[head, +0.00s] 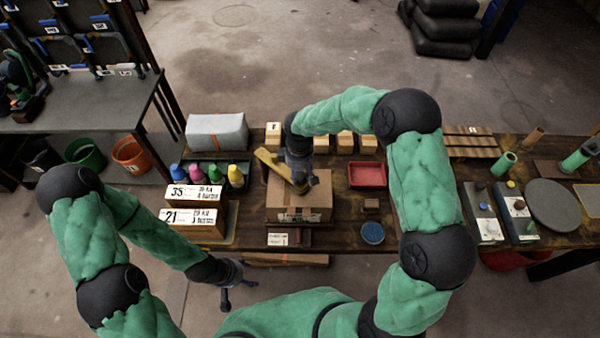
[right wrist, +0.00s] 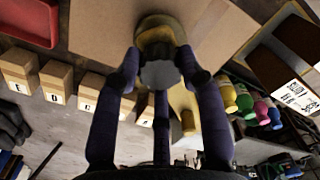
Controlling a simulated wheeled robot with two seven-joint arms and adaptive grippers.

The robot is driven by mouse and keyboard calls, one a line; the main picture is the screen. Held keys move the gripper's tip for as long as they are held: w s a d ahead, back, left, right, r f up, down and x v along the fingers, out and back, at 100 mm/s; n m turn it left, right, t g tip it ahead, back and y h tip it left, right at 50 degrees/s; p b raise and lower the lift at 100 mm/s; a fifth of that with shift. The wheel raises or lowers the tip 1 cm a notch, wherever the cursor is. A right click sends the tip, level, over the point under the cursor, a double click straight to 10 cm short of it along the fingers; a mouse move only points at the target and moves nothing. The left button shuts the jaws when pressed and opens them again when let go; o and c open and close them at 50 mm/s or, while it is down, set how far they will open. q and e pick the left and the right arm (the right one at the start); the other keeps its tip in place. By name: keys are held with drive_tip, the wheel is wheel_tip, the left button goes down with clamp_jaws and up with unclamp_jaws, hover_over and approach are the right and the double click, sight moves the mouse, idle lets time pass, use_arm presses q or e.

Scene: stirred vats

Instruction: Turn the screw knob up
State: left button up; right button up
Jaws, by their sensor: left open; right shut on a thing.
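A grey screw knob (right wrist: 160,73) with a yellow collar (right wrist: 156,35) behind it shows in the right wrist view, in front of a large cardboard box. My right gripper (right wrist: 160,66) is shut on the knob, its dark fingers around the sides. In the head view my right gripper (head: 302,184) is above the box (head: 290,207) and mostly hides the knob. A yellow arm-like part (head: 268,158) sticks out to its left. My left gripper (head: 228,290) is open and empty, low in front of the table's near edge.
Labelled boxes (head: 195,193) and coloured bottles (head: 235,175) stand left of the cardboard box. A red tray (head: 367,174) and a blue round pad (head: 372,233) lie right of it. Small lettered boxes (head: 345,140) line the back. My right arm arches over the table's right part.

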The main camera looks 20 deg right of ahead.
sight(298, 174)
drive_tip(key=shift+w+a+r, duration=0.1)
drive_tip(key=shift+w+r, duration=0.15)
drive_tip(key=shift+w, duration=0.1)
drive_tip(key=o, duration=1.1)
drive_tip(key=shift+o, duration=0.3)
drive_tip(key=shift+a+f, duration=0.15)
drive_tip(key=shift+s, duration=0.15)
wheel_tip(298, 174, up, 12)
